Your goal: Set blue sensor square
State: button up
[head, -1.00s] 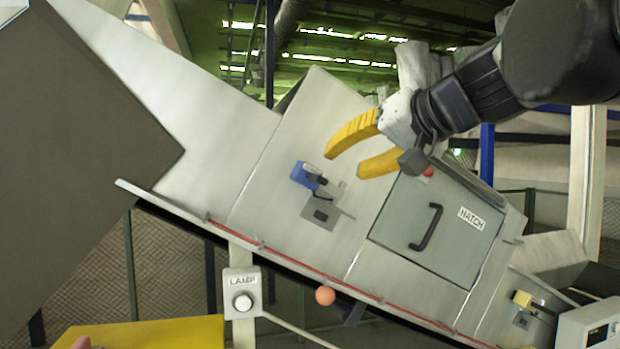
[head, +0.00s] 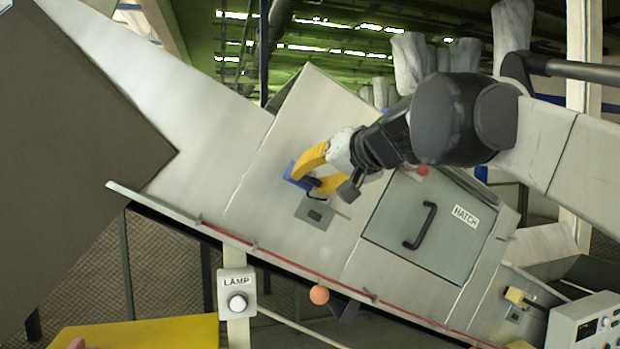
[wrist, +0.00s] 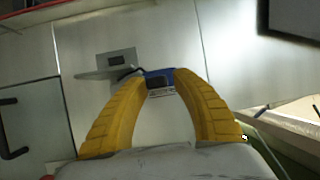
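The blue sensor (head: 293,178) is a small block on the sloping grey metal panel. It sits beside a small grey plate with a dark slot (head: 315,213), and my fingers partly cover it in the head view. My gripper (head: 306,183) has two yellow curved fingers and reaches it from the upper right. In the wrist view the sensor (wrist: 160,79) shows between the fingertips (wrist: 160,75), one at each side. The fingers look apart; whether they touch the sensor I cannot tell. A dark cable runs left from it.
A hatch (head: 420,220) with a black handle lies right of the sensor. A yellow sensor (head: 516,297) is mounted lower right, near a control box (head: 585,325). A lamp box (head: 237,294) and an orange ball (head: 319,295) are below the panel's lower edge.

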grip_shut()
jog(key=shift+a+r, duration=0.1)
jog(key=shift+w+a+m+h+p, duration=0.2)
jog(key=shift+w+m+h+p, duration=0.1)
jog(key=shift+m+h+p, duration=0.25)
jog(key=shift+o, duration=2.1)
grip_release()
jog(key=shift+w, duration=0.1)
